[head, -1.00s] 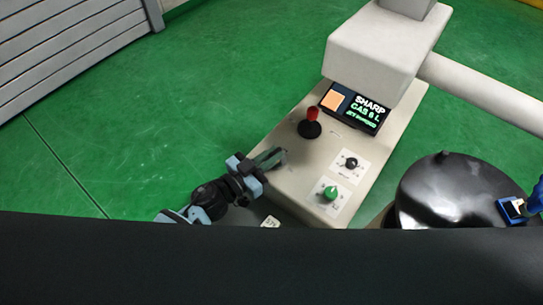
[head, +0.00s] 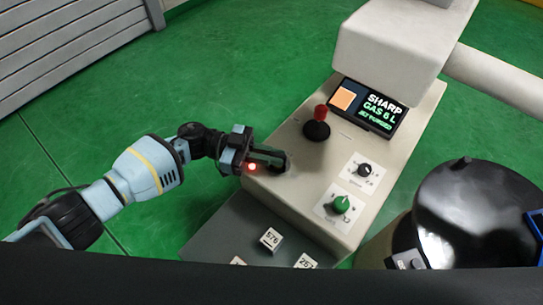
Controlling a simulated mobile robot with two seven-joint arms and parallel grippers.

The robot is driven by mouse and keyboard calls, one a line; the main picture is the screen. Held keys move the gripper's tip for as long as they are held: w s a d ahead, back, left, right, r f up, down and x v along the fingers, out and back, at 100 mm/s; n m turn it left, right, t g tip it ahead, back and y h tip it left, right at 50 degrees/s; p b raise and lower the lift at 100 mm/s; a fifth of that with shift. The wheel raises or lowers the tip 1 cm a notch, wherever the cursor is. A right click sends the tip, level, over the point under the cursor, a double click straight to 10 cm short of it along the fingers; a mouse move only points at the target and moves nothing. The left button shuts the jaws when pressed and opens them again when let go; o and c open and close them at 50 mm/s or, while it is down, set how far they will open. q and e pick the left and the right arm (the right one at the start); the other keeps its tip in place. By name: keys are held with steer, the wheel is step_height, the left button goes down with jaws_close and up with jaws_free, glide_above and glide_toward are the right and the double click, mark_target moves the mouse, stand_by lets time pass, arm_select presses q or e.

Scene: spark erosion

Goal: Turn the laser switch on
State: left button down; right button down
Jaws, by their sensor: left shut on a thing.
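My left gripper (head: 270,158) is at the left edge of the pale control panel (head: 310,165). Its jaws are shut on a small dark part (head: 281,164), which looks like a switch on the panel. The fingers hide most of this part, so its position cannot be read. A small red light (head: 252,167) glows beside the gripper; I cannot tell whether it is on the panel or on the gripper. My right gripper is not in view.
The panel also carries a red-topped lever (head: 319,122), a black knob (head: 365,170), a green knob (head: 341,204) and a lit screen (head: 368,108). Small numbered blocks (head: 271,239) sit on a grey surface below. A black drum (head: 470,215) stands at the right.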

arm_select(q)
steer(key=m+g+b, duration=0.1)
steer(key=m+g+y+b, duration=0.1)
steer(key=g+b, duration=0.1)
steer(key=m+g+b, duration=0.1)
steer(key=shift+w+d+f+b, duration=0.1)
steer(key=shift+w+f+b, duration=0.15)
steer(key=shift+f+b, duration=0.05)
steer(key=m+g+y+b, duration=0.1)
steer(key=g+b, duration=0.1)
steer(key=g, duration=0.1)
steer(key=shift+w+r+m+y+b, duration=0.1)
steer(key=shift+r+m+y+b, duration=0.1)
steer(key=shift+m+y+b, duration=0.2)
steer(key=shift+d+r, duration=0.1)
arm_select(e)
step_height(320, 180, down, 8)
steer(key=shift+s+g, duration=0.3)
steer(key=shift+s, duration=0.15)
arm_select(q)
steer(key=shift+b, duration=0.3)
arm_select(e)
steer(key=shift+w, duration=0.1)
arm_select(q)
steer(key=c, duration=1.5)
jaws_free()
